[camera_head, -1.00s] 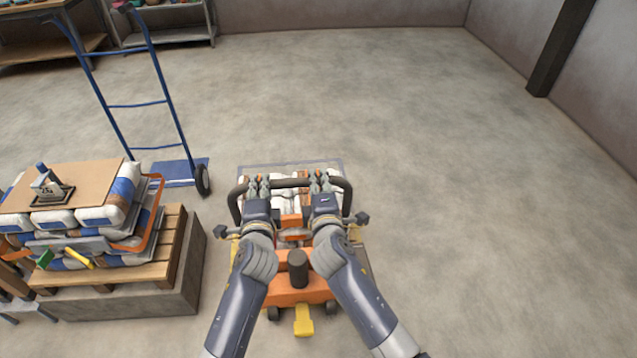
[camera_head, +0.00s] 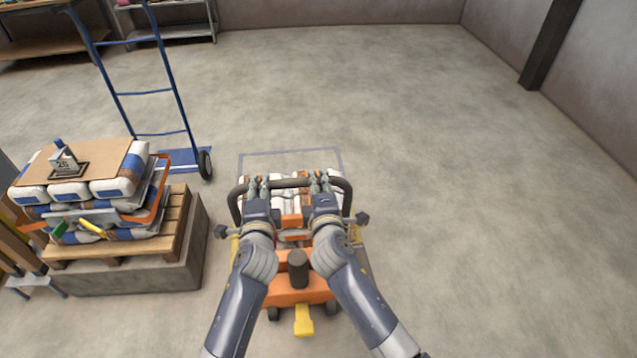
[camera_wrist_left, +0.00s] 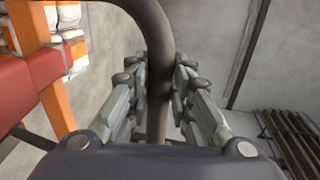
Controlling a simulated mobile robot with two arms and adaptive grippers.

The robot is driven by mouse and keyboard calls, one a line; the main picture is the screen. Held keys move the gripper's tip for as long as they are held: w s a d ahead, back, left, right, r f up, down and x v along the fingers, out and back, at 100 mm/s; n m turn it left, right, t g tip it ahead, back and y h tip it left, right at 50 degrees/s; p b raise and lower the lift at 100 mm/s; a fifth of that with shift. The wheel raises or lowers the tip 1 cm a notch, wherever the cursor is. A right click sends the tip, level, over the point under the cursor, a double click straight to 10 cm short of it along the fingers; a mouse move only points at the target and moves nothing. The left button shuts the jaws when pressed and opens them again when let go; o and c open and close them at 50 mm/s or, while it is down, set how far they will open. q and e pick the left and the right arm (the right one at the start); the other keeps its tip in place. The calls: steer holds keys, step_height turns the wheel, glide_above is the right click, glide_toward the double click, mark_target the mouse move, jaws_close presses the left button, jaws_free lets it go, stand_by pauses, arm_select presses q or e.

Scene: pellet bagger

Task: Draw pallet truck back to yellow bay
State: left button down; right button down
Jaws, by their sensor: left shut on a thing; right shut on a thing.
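The orange pallet truck (camera_head: 286,291) stands in front of me, with its black handle loop (camera_head: 290,182) at the top and a yellow pedal (camera_head: 303,321) at the near end. White and brown bags (camera_head: 290,206) show on it behind the handle. My left gripper (camera_head: 257,187) is shut on the left part of the handle bar; in the left wrist view its fingers (camera_wrist_left: 165,90) close around the dark bar (camera_wrist_left: 155,50). My right gripper (camera_head: 320,185) is shut on the right part of the handle. No yellow bay is clearly visible; a grey rectangular outline (camera_head: 290,156) marks the floor beyond the truck.
A pallet (camera_head: 125,240) with stacked bags (camera_head: 110,190) on a concrete block (camera_head: 130,275) stands close at left. A blue hand truck (camera_head: 155,95) stands behind it. The floor at right is clear up to the wall and dark post (camera_head: 548,45).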

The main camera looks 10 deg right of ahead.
arm_select(q)
steer(key=shift+s+f, duration=0.1)
steer(key=shift+s, duration=0.4)
arm_select(e)
steer(key=shift+s+f, duration=0.1)
steer(key=shift+s, duration=0.4)
arm_select(q)
steer(key=c, duration=1.5)
jaws_free()
steer(key=shift+s+r, duration=0.2)
steer(key=shift+s, duration=0.1)
arm_select(e)
steer(key=shift+s, duration=0.3)
arm_select(q)
steer(key=shift+o, duration=0.3)
arm_select(e)
steer(key=shift+r, duration=0.25)
steer(key=shift+w+f, duration=0.2)
steer(key=shift+w, duration=0.35)
arm_select(q)
steer(key=s+r, duration=0.5)
steer(key=r, duration=0.1)
steer(key=shift+r, duration=0.4)
arm_select(e)
steer(key=shift+s+f, duration=0.15)
steer(key=c, duration=1.4)
jaws_free()
steer(key=shift+c, duration=0.2)
